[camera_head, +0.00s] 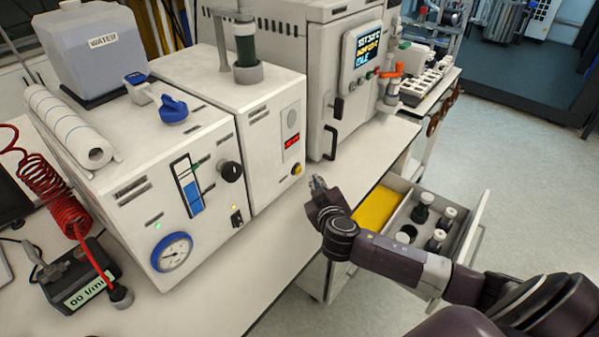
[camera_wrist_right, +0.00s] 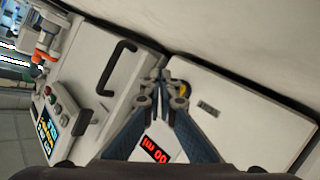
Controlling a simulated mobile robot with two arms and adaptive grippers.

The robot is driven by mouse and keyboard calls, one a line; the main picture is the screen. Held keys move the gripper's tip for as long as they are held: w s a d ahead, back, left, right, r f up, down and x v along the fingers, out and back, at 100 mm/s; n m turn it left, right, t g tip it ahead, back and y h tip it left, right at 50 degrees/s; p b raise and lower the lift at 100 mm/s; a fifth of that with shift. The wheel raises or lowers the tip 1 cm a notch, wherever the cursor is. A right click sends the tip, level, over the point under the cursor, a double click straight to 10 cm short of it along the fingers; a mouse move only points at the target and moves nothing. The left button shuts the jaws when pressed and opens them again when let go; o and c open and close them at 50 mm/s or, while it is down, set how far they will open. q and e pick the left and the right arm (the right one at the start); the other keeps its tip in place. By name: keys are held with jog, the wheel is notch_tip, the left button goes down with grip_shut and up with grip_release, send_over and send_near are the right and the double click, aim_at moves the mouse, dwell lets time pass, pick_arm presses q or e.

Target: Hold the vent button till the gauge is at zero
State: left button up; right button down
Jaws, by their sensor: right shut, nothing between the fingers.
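A small yellow button (camera_head: 296,169), the only push button I see that could be the vent button, is low on the front of the right-hand white unit. No label on it is readable. In the right wrist view the button (camera_wrist_right: 184,88) is partly hidden behind my fingers. My right gripper (camera_head: 318,182) is shut and empty, right of the button in the head view. I cannot tell whether its tips touch the unit. The round dial gauge (camera_head: 172,252) with a blue rim is on the left-hand unit; its reading is too small to tell. My left gripper is not in view.
A red digital display (camera_head: 292,141) sits above the button. A cabinet (camera_head: 340,75) with a handle and a screen stands to the right. An open drawer (camera_head: 478,225) holding several dark bottles lies beneath my right forearm. A red coiled hose (camera_head: 55,190) is at left.

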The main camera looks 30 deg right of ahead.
aim_at(298, 170)
jog(key=shift+w+a, duration=0.2)
jog(key=shift+w, duration=0.3)
jog(key=shift+w+a, duration=0.2)
jog(key=shift+w, duration=0.3)
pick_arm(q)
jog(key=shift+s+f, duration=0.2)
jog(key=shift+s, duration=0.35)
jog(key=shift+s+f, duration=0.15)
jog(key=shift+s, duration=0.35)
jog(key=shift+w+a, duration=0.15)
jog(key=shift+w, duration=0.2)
pick_arm(e)
jog(key=shift+w+a, duration=0.1)
jog(key=shift+w, duration=0.1)
jog(key=shift+w+a, duration=0.1)
jog(key=shift+w, duration=0.15)
pick_arm(q)
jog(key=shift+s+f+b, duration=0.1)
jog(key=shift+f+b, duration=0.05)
jog(key=shift+b, duration=0.25)
pick_arm(e)
jog(key=shift+w+a+r, duration=0.1)
jog(key=shift+w+a, duration=0.05)
jog(key=shift+w, duration=0.2)
